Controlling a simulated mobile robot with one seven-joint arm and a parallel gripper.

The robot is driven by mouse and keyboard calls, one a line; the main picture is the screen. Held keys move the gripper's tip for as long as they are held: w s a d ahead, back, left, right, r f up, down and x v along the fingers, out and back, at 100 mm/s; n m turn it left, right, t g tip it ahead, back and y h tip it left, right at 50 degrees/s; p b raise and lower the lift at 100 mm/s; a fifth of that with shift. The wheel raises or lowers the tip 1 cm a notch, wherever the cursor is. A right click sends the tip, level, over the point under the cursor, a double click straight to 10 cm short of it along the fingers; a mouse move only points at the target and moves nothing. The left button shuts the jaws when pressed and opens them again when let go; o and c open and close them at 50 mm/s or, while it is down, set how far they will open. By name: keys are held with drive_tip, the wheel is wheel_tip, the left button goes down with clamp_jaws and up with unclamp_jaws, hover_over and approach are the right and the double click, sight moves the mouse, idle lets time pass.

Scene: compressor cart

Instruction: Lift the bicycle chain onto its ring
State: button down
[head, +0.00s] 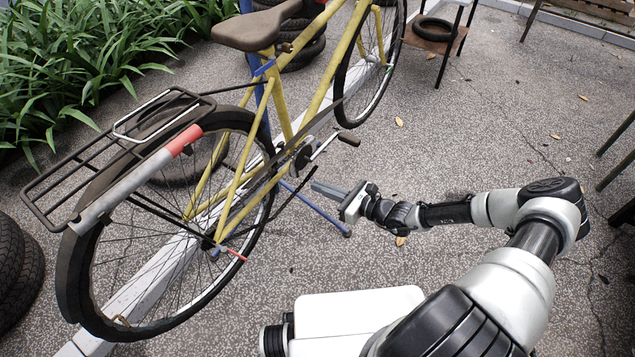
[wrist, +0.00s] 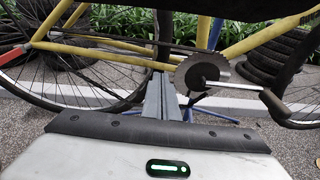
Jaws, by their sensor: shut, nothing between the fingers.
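The yellow bicycle (head: 282,100) stands upright in the head view. Its toothed chainring (head: 301,157) sits at the crank and shows as a grey disc in the wrist view (wrist: 201,73). A dark strand that looks like the chain (head: 290,198) sags below the ring toward the rear hub in the head view. How the chain meets the ring's teeth is too small to tell. My gripper (head: 314,185) is shut and empty, just below and right of the ring. In the wrist view its fingers (wrist: 160,92) point forward, left of the ring, overlapping the bicycle's lower frame.
The crank pedal (head: 348,139) sticks out above my gripper. A blue stand leg (head: 325,215) reaches the ground below it. The rear wheel (head: 92,290) and rack (head: 50,196) are at left. Stacked tyres (head: 15,270) stand at the left edge.

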sight(277, 167)
drive_tip(key=r+b+x, duration=0.1)
drive_tip(key=r+x, duration=0.1)
drive_tip(key=x, duration=0.8)
drive_tip(key=shift+w+a+r+b, duration=0.3)
drive_tip(key=shift+r+b, duration=0.05)
drive_tip(key=shift+r, duration=0.1)
